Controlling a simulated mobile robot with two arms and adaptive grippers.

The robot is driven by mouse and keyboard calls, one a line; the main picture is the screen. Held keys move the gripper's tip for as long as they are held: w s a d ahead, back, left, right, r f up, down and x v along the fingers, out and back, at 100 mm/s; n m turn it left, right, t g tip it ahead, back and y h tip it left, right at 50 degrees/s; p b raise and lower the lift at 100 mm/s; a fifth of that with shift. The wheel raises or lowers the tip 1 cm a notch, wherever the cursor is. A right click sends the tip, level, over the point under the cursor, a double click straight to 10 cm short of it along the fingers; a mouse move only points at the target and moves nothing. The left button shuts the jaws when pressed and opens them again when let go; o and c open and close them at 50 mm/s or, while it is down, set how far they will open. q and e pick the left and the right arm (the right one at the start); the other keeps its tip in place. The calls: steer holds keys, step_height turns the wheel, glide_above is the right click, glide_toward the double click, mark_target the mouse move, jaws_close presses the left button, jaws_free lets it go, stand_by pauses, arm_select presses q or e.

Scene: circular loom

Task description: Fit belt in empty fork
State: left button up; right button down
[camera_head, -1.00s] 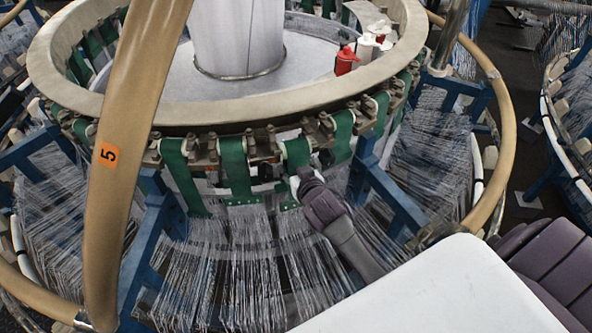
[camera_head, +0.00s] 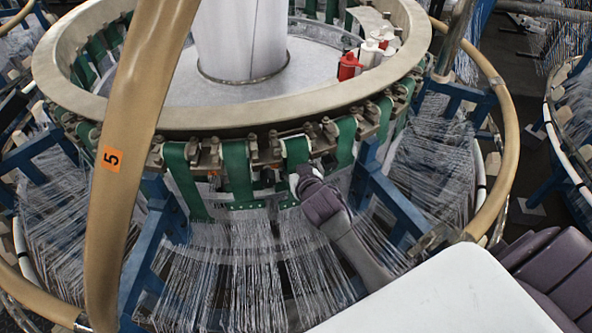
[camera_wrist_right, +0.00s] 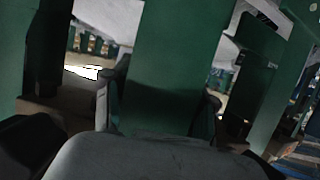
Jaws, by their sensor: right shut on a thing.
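My right gripper (camera_head: 299,176) reaches up from the lower right to the front of the loom ring. It is shut on a green belt (camera_head: 296,150) that hangs below the ring. In the right wrist view the same belt (camera_wrist_right: 178,70) stands broad and upright between my two fingers (camera_wrist_right: 157,112). Brown metal forks (camera_head: 253,147) line the rim on both sides of it. Which fork is empty, and whether this belt's top sits in one, I cannot tell. My left gripper is not in view.
Neighbouring green belts (camera_head: 236,170) hang close by. White threads (camera_head: 235,265) fan out below, between blue frame posts (camera_head: 150,250). A tan hoop marked 5 (camera_head: 130,130) crosses at the left. A red bottle (camera_head: 348,66) stands inside the ring (camera_head: 260,114).

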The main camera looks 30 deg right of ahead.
steer(key=shift+w+d, duration=0.1)
steer(key=shift+w, duration=0.6)
steer(key=shift+c, duration=1.2)
jaws_free()
steer(key=s+a+r, duration=0.1)
steer(key=s+a, duration=0.1)
steer(key=s, duration=1.2)
steer(key=shift+s+r, duration=0.15)
steer(key=shift+s, duration=0.15)
steer(key=shift+a, duration=0.1)
